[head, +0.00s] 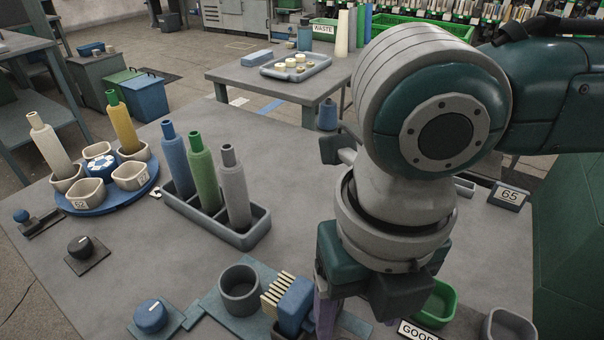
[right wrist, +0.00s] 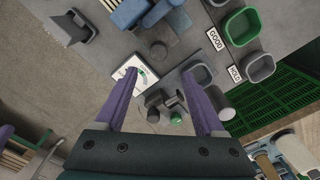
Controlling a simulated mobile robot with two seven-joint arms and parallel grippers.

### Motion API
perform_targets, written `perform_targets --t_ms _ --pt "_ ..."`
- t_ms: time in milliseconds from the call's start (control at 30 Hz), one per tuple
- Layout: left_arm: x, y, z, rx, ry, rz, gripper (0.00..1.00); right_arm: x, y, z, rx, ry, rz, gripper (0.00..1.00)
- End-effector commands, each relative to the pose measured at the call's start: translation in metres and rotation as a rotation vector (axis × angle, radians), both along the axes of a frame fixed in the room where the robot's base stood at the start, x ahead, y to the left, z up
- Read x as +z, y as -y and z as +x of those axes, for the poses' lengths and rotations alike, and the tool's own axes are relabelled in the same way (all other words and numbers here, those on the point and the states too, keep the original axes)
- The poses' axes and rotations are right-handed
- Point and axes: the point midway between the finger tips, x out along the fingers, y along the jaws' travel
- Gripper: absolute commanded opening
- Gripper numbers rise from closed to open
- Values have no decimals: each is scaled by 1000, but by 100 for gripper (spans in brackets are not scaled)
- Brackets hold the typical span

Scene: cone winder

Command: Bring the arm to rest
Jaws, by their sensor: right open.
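My right arm comes in from the right in the head view and hangs over the front right of the grey table. Its gripper (head: 326,312) points down beside the blue block with pale comb-like teeth (head: 290,302). One purple finger shows there, and the wrist hides the rest. In the right wrist view the two purple fingers of the right gripper (right wrist: 160,73) stand wide apart with nothing between them. Beyond them lie a white card with a dial (right wrist: 136,76) and a small green knob (right wrist: 176,118). I make out no left gripper in the head view.
Near the gripper are a dark grey cup (head: 239,289), a green bin (head: 437,302) and a grey bin (head: 508,326). A rack (head: 258,225) of three cones and a blue turntable (head: 125,196) stand left. Bare tabletop lies between rack and arm.

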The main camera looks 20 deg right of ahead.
Motion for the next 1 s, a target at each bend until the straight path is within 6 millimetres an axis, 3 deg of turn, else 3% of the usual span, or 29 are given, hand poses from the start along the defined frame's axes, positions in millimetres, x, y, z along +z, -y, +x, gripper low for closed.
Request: perform_targets --t_ms 500,667,833,900,1000 --pt "1 0 0 0 0 0 71 4 -1 -1 -4 -1 2 71" --pt "8 0 0 0 0 0 71 11 -28 -13 -122 5 83 71" --pt "24 0 0 -1 -1 1 71 42 -85 -32 -585 -8 308 71" --pt "31 0 0 -1 -1 1 71 58 -95 -34 -860 -33 397 71" --pt "39 -1 0 -2 -1 2 71 75 -90 -33 -1285 -76 486 71"
